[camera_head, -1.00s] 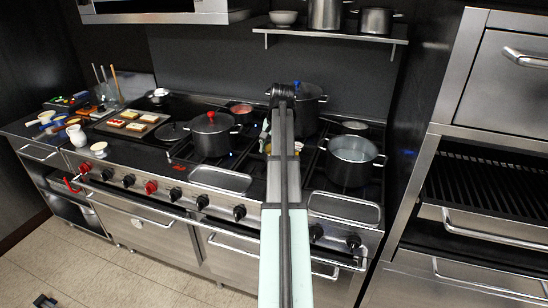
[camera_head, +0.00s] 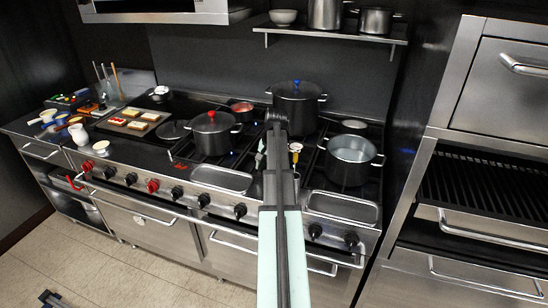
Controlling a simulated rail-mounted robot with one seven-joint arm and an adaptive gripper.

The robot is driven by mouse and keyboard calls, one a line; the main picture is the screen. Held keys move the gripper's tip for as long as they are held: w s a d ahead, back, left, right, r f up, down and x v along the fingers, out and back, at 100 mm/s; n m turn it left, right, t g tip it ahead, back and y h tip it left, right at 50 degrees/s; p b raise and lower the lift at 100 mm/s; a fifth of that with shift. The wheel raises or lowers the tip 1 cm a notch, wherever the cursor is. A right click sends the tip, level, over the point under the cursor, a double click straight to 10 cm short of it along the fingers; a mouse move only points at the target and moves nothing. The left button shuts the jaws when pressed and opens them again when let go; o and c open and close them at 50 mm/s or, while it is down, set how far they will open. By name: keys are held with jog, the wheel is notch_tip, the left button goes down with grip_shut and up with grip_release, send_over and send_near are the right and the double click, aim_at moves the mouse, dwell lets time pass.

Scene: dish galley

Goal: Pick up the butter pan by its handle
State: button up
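I cannot pick out the butter pan for certain. A small pan or bowl with reddish contents (camera_head: 242,108) sits at the back of the stove, left of my arm. Small light cups or pans (camera_head: 48,116) stand on the far left counter. My gripper (camera_head: 276,117) is the dark end of my arm, seen from behind over the middle of the stove. Its fingers are too small and too dark to read. My arm hides part of the burners below it. Upright utensils (camera_head: 294,151) show beside the arm, and what holds them is mostly hidden.
A lidded pot with a red knob (camera_head: 211,133) stands left of my arm. A blue-knobbed pot (camera_head: 297,102) stands behind and an open pot (camera_head: 350,160) right. A tray of food (camera_head: 134,122) lies left. A shelf (camera_head: 340,34) overhangs the back.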

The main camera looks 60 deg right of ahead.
grip_shut()
jog(key=shift+r, duration=0.2)
notch_tip(320, 180, up, 34)
jog(key=p, duration=0.4)
jog(key=shift+f+p, duration=0.15)
jog(key=shift+p, duration=0.15)
dwell(0.8)
